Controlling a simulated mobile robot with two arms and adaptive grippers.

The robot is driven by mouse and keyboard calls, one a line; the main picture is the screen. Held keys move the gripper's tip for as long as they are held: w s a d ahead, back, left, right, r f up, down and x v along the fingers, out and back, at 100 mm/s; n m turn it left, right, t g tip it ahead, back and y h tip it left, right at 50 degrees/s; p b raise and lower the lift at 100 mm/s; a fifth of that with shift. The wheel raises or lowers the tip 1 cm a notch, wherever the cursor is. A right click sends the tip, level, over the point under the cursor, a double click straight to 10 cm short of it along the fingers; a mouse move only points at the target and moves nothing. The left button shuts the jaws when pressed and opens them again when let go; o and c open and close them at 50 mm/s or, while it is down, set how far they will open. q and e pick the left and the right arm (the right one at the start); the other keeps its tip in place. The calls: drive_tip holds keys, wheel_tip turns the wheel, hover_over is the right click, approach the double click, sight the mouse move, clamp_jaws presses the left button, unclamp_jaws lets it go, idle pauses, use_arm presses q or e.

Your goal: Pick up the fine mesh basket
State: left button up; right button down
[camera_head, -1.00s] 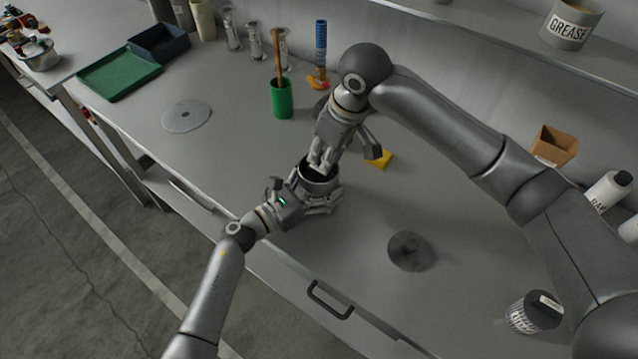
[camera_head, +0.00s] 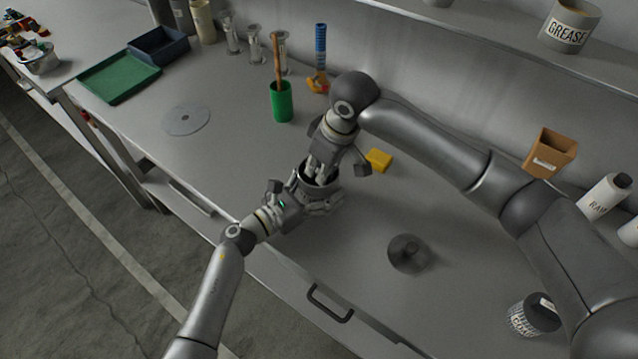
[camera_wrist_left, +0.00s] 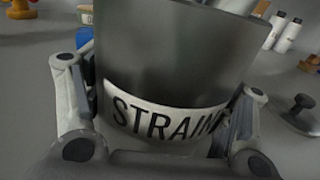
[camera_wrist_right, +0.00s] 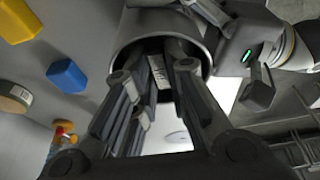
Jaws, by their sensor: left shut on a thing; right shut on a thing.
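My left gripper (camera_head: 318,198) is shut around a grey cylindrical pot, whose label reads "STRAIN..." (camera_wrist_left: 165,125) in the left wrist view. The pot's round rim shows in the right wrist view (camera_wrist_right: 127,48). My right gripper (camera_head: 317,176) comes from above, with its fingers down inside the pot's mouth. In the right wrist view its fingers close on a narrow piece with a pale label (camera_wrist_right: 160,80). I cannot tell for sure that this piece is the fine mesh basket, as the fingers and pot wall hide most of it.
A knobbed dark lid (camera_head: 408,254) lies to the right on the bench. A yellow block (camera_head: 379,160) is behind the right gripper; a blue block (camera_wrist_right: 67,76) shows in the right wrist view. A green cup (camera_head: 281,103) stands behind. The bench front is mostly clear.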

wheel_tip(320, 180, up, 18)
idle(0.5)
use_arm(q)
drive_tip(key=o, duration=1.1)
